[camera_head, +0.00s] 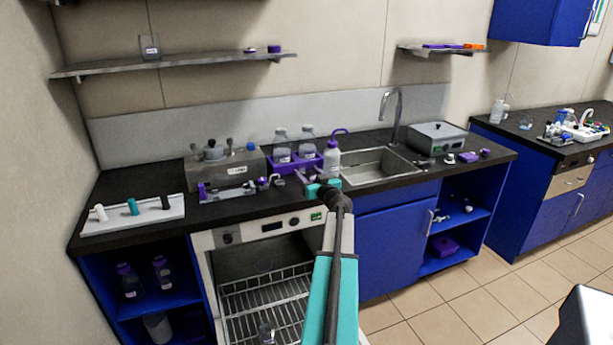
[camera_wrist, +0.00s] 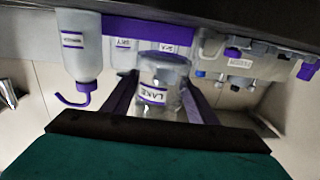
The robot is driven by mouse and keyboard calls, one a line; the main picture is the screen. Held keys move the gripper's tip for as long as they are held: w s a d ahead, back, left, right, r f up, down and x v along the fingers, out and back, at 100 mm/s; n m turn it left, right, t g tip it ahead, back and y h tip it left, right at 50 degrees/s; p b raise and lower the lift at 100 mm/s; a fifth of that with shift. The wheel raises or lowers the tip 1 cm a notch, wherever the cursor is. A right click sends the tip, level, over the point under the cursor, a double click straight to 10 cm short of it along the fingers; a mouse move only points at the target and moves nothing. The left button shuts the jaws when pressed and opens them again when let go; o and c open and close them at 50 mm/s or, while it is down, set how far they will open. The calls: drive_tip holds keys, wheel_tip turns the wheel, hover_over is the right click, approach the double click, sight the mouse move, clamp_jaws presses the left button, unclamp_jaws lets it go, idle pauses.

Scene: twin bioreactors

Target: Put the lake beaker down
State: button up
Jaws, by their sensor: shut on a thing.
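The lake beaker (camera_wrist: 160,78) is a clear vessel with a white LAKE label edged in purple. In the wrist view it sits between the two dark fingers of my gripper (camera_wrist: 160,100), which is shut on it. In the head view my gripper (camera_head: 311,176) reaches over the counter's front edge, just in front of the purple rack (camera_head: 285,168). I cannot make out the beaker there. Whether its base touches the counter cannot be told.
Two labelled bottles (camera_head: 282,146) stand in the rack. A wash bottle (camera_head: 332,160) stands close on its right, beside the sink (camera_head: 378,168). A grey bath unit (camera_head: 228,166) is left of the rack. An open oven (camera_head: 262,285) lies below. Bare counter (camera_head: 130,182) shows at left.

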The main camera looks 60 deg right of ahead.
drive_tip(key=shift+w+d+f, duration=0.15)
drive_tip(key=shift+w+d, duration=0.65)
drive_tip(key=shift+d, duration=0.2)
drive_tip(key=shift+w+d+f, duration=0.1)
drive_tip(key=shift+w+d, duration=0.65)
drive_tip(key=shift+d, duration=0.25)
drive_tip(key=shift+w+d, duration=0.3)
drive_tip(key=shift+d, duration=0.05)
drive_tip(key=shift+f, duration=1.8)
drive_tip(key=o, duration=1.2)
drive_tip(key=shift+f, duration=0.1)
